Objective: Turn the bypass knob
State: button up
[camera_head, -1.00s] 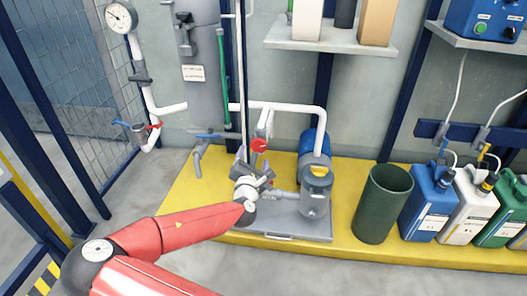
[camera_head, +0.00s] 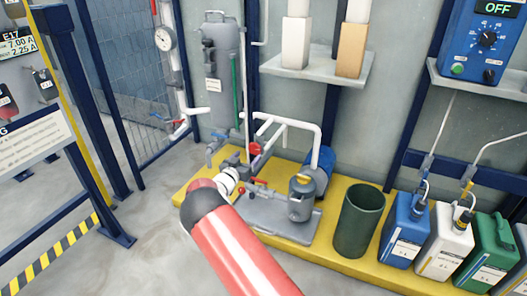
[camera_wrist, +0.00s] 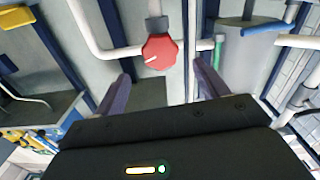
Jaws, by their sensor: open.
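The red knob (camera_wrist: 160,50) is faceted with a white pointer line and sits on a white pipe in the wrist view. It also shows in the head view (camera_head: 254,149), above the pump skid. My gripper (camera_wrist: 160,69) is open. In the wrist view its two dark fingers are apart, one to each side of the knob's lower part, with the knob seen between and beyond their tips. Whether they touch it I cannot tell. In the head view my gripper (camera_head: 238,161) is small, just left of and below the knob.
White pipes (camera_head: 290,122) run beside the knob. A grey pump (camera_head: 301,197) with a red lever (camera_head: 261,183), a blue-handled valve (camera_head: 217,136) and a grey tank (camera_head: 222,70) stand close by. A dark green bin (camera_head: 359,221) and several canisters (camera_head: 403,230) line the yellow platform (camera_head: 336,255).

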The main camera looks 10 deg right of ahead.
aim_at(254, 150)
jog(key=x, duration=0.7)
jog(key=shift+w+d, duration=0.1)
jog(key=shift+w, duration=0.1)
jog(key=c, duration=1)
jog(key=shift+f, duration=0.15)
jog(key=shift+b, duration=0.6)
jog(key=m+b, duration=0.2)
jog(key=b, duration=0.1)
jog(key=shift+f, duration=0.2)
jog(key=m+b, duration=0.4)
jog(key=shift+d+r, duration=0.1)
jog(key=shift+r, duration=0.1)
jog(key=o, duration=1)
